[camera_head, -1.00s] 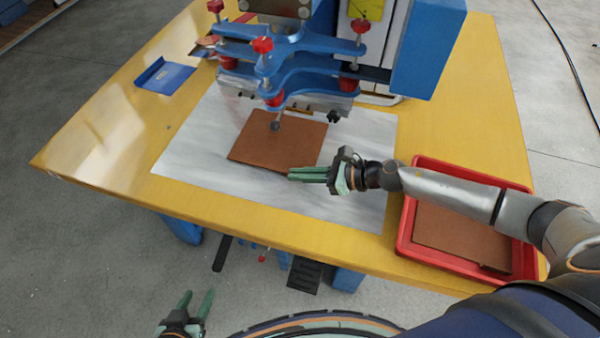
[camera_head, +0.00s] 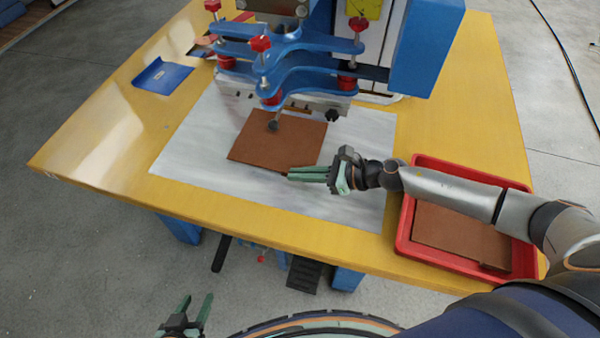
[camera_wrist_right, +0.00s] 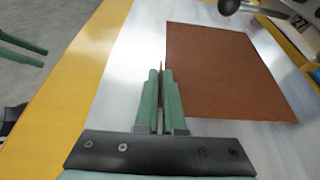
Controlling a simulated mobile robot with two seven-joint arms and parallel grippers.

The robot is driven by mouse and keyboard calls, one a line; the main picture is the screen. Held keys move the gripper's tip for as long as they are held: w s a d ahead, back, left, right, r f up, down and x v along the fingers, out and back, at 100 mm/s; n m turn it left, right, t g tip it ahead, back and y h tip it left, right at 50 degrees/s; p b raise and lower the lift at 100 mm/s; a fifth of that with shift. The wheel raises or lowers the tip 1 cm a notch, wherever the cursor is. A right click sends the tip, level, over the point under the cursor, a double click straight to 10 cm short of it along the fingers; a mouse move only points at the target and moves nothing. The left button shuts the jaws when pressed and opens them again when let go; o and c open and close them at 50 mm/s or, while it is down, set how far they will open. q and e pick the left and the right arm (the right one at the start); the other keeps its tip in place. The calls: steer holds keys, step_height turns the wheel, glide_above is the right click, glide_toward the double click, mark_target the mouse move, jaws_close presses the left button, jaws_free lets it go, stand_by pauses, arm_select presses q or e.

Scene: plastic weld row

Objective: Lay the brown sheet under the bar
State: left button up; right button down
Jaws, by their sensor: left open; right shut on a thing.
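The brown sheet (camera_head: 275,143) lies flat on the pale mat, its far part below the bar (camera_head: 290,100) of the blue press. In the right wrist view the sheet (camera_wrist_right: 225,70) spreads to the right of my fingers. My right gripper (camera_head: 290,174) is shut on the sheet's near edge, close to its right corner; the fingers also show in the right wrist view (camera_wrist_right: 161,80). The exact grip is hard to see. My left gripper (camera_head: 197,310) is open and empty, low in front of the table.
A red tray (camera_head: 404,235) with more brown sheet stands at the table's right front. A blue piece (camera_head: 162,76) lies at the back left. The press's blue arms and red knobs (camera_head: 260,43) overhang the mat (camera_head: 200,150). The yellow table's left front is clear.

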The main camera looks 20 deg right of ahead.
steer(key=shift+f, duration=0.25)
stand_by(0.5)
steer(key=c, duration=0.9)
jaws_free()
steer(key=shift+c, duration=0.2)
steer(key=shift+r, duration=0.1)
